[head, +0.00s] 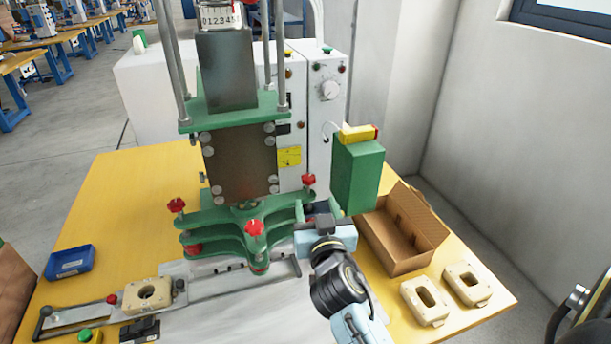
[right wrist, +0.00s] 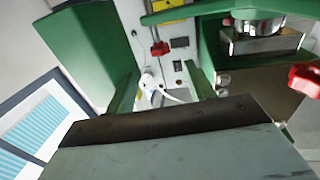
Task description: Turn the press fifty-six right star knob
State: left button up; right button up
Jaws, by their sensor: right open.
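The green press (head: 245,215) stands on the yellow table, with red star knobs on its lower green plates. The right red star knob (head: 308,180) sits upright on the right arm of the plate. A front knob (head: 254,228) and a left knob (head: 176,205) also show. My right gripper (head: 316,212) is open, just below and slightly right of the right knob, apart from it. In the right wrist view a red knob (right wrist: 305,80) shows at the right edge and a smaller red one (right wrist: 160,48) near the top; I cannot tell which is which. My left gripper is not in view.
A green box (head: 357,178) with a yellow top stands close to the right of my gripper. An open cardboard box (head: 404,262) and beige parts (head: 425,301) lie at the right. A blue tray (head: 70,262) is at the left. The yellow table (head: 120,200) is clear behind the tray.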

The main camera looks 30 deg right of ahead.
aim_at(312, 184)
jog(key=x, duration=0.6)
jog(key=shift+r+p, duration=0.15)
jog(key=shift+p, duration=0.2)
jog(key=x, duration=0.4)
jog(key=shift+w, duration=0.15)
jog(key=shift+w+d+f, duration=0.15)
jog(key=shift+w+f, duration=0.05)
jog(key=shift+w, duration=0.05)
jog(key=shift+c, duration=0.5)
jog(key=c, duration=0.9)
jog(key=shift+o, duration=0.2)
jog(key=n+y+p, duration=0.1)
jog(key=y+p, duration=0.1)
jog(key=n+t+y+p, duration=0.1)
jog(key=n+y+p, duration=0.1)
jog(key=shift+r, duration=0.25)
jog(key=shift+f+n+y+p, duration=0.2)
jog(key=shift+n+y+p, duration=0.65)
jog(key=shift+y, duration=0.65)
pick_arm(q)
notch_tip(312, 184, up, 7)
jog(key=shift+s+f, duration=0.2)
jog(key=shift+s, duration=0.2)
